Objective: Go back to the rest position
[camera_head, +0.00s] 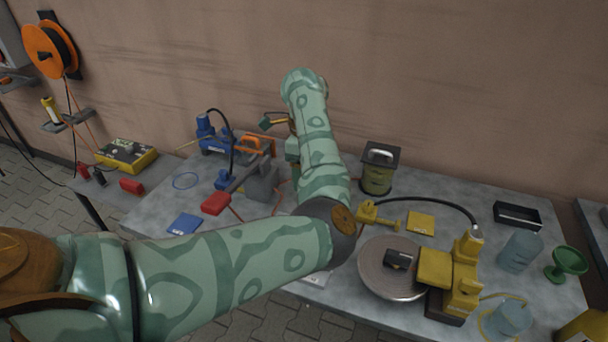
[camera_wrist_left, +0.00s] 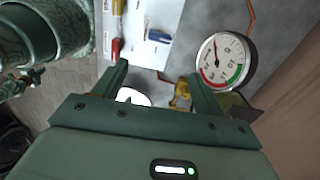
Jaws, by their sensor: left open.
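My left arm comes in from the left of the head view, bends at the middle of the bench and reaches up towards the wall. Its gripper is mostly hidden behind my own forearm there. In the left wrist view my left gripper (camera_wrist_left: 160,82) is open, with its two green fingers apart. A small yellow fitting (camera_wrist_left: 181,95) and a white round thing (camera_wrist_left: 133,97) show between and beyond the fingers. I cannot tell how far below they are; nothing appears gripped. My right gripper is in neither view.
The grey bench (camera_head: 155,213) holds a blue pump (camera_head: 212,140), a yellow pump (camera_head: 463,275), a round plate (camera_head: 372,270), a lantern-like canister (camera_head: 378,173), a black tray (camera_head: 517,215) and a green cup (camera_head: 567,262). A dial gauge (camera_wrist_left: 222,62) lies near my right finger.

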